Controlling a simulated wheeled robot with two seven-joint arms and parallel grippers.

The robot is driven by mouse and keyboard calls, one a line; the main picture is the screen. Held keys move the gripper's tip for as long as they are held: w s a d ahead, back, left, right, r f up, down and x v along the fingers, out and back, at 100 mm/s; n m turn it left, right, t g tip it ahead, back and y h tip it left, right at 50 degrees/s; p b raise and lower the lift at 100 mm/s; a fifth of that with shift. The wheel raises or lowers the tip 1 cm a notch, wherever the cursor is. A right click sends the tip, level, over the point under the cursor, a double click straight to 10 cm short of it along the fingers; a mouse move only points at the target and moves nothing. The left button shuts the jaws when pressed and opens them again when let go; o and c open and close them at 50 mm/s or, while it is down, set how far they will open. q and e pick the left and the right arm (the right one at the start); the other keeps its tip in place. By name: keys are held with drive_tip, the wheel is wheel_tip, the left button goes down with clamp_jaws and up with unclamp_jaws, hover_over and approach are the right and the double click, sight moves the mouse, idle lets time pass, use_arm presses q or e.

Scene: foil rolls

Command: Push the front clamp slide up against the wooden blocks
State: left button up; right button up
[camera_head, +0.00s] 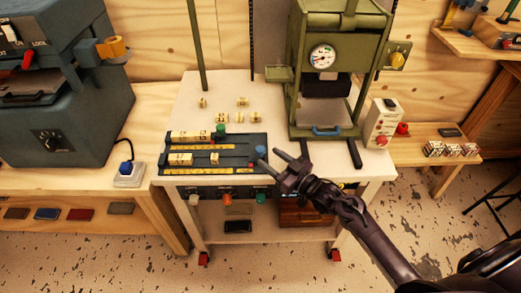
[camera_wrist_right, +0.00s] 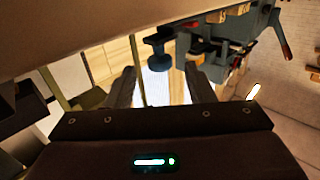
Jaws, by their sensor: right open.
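The dark clamp fixture (camera_head: 235,139) lies on the white table with two rows of pale wooden blocks (camera_head: 180,158). The front clamp slide carries a blue knob (camera_head: 261,149) near the fixture's right end, with a gap between it and the front blocks. The knob also shows in the right wrist view (camera_wrist_right: 158,56), beyond and between my fingertips. A green knob (camera_head: 220,128) stands by the back row. My right gripper (camera_head: 268,158) is open beside the blue knob; whether a finger touches it I cannot tell. My left gripper is out of view.
A green press (camera_head: 325,60) with a gauge stands behind right, its dark rails reaching toward the table front. A white control box (camera_head: 383,123) is right of it. Several loose wooden pieces (camera_head: 241,102) lie behind the fixture. Table space left of the press is mostly clear.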

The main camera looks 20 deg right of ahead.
sight(260, 151)
drive_tip(key=x, duration=0.5)
drive_tip(key=shift+w+a, duration=0.1)
drive_tip(key=shift+w, duration=0.05)
clamp_jaws()
